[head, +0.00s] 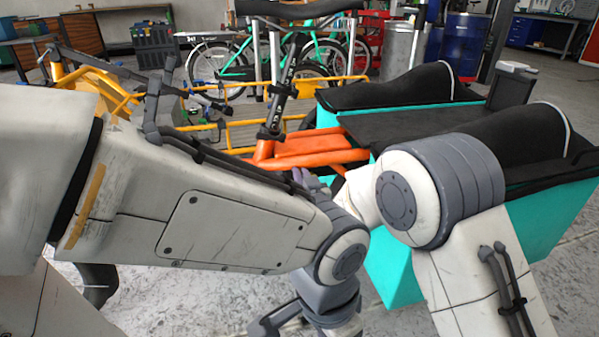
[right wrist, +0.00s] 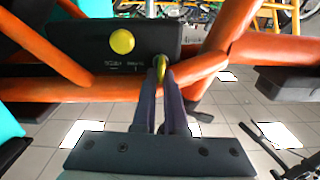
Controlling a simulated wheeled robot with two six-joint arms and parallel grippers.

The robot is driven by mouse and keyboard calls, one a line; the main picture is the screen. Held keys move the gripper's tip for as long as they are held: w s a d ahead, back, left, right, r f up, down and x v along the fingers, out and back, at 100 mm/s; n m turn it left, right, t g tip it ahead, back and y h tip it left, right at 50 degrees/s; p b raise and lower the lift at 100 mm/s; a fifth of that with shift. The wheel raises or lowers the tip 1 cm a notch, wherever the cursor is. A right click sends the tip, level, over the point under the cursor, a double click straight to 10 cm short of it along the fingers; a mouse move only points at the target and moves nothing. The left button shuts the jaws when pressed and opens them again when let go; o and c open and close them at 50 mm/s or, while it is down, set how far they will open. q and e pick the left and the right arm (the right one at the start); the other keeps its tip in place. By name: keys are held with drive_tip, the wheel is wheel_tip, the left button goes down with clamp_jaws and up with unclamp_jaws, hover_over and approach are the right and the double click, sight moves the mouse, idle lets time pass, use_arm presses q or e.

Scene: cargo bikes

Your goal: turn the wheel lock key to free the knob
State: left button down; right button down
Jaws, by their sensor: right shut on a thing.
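In the right wrist view a black lock box (right wrist: 75,45) is fixed at the orange bike frame. A round yellow knob (right wrist: 122,41) sits on its face. The yellow-green key (right wrist: 161,62) is at the box's lower right corner, between my right fingertips (right wrist: 161,76). My right gripper is shut on the key, and its fingers hide much of it. In the head view my right gripper (head: 301,178) is a small purple-grey patch beside the orange frame, mostly hidden behind my arms. The key and knob cannot be made out there. My left gripper's fingers do not show.
The orange frame tubes (right wrist: 205,68) run close beside the key. A turquoise cargo box (head: 395,272) with black covers stands at the right. A black saddle (head: 298,8) and its post rise above the frame. Other bikes stand behind. Grey tiled floor (right wrist: 105,115) lies below.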

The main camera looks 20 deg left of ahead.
drive_tip(key=m, duration=0.4)
drive_tip(key=shift+w+d, duration=0.15)
drive_tip(key=shift+d, duration=0.05)
drive_tip(key=shift+w+d+f+m+b, duration=0.1)
drive_tip(key=shift+f+m+b, duration=0.15)
drive_tip(key=shift+m, duration=1.95)
drive_tip(key=shift+d+f+m+b, duration=0.1)
drive_tip(key=shift+f+m+b, duration=0.1)
drive_tip(key=shift+m, duration=2)
drive_tip(key=shift+w+d+f+m+b, duration=0.15)
drive_tip(key=shift+m+b, duration=0.1)
drive_tip(key=shift+m, duration=1.95)
drive_tip(key=shift+s, duration=0.1)
drive_tip(key=c, duration=1)
unclamp_jaws()
drive_tip(key=shift+o, duration=0.2)
